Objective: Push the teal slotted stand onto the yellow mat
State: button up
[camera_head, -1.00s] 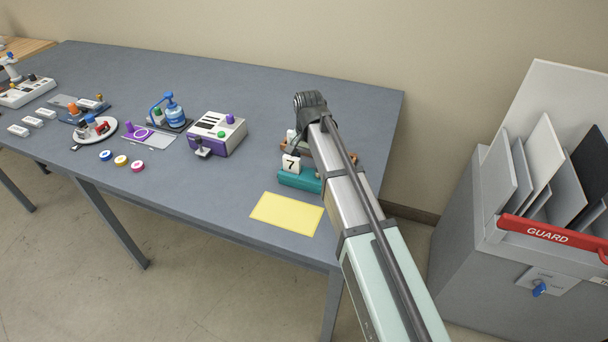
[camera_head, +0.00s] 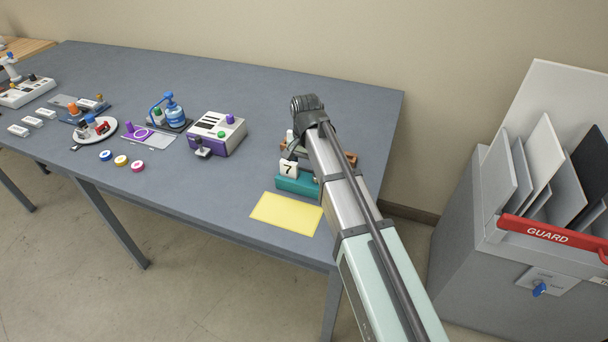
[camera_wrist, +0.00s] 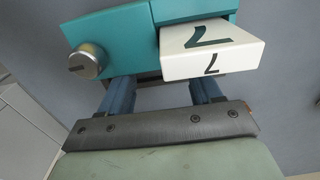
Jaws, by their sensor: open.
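The teal slotted stand (camera_head: 297,185) is on the grey table at the far edge of the yellow mat (camera_head: 285,214). I cannot tell whether it overlaps the mat. It holds an upright white tile (camera_head: 289,168) marked 7. In the wrist view the stand (camera_wrist: 112,38) fills the top, with the tile (camera_wrist: 210,50) and a round metal knob (camera_wrist: 87,62). My gripper (camera_wrist: 165,88) is open, its two blue fingers spread with nothing between them. Their tips reach the stand's edge and are partly hidden by it. In the head view my arm hides the gripper and the stand's right end.
A brown object (camera_head: 350,159) sits just behind the stand, partly behind my arm. A purple and white box (camera_head: 217,134) stands to the left, with several coloured discs (camera_head: 121,161) farther left. The table left of the mat is clear. A grey cabinet with a red guard bar (camera_head: 555,235) stands right.

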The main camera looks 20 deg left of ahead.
aim_at(299, 180)
jog(key=shift+s, duration=0.2)
jog(key=shift+s, duration=1.05)
jog(key=shift+s, duration=0.2)
jog(key=shift+s, duration=1.05)
jog(key=shift+s, duration=0.15)
jog(key=shift+s, duration=1.1)
jog(key=shift+s, duration=0.15)
jog(key=shift+s, duration=0.95)
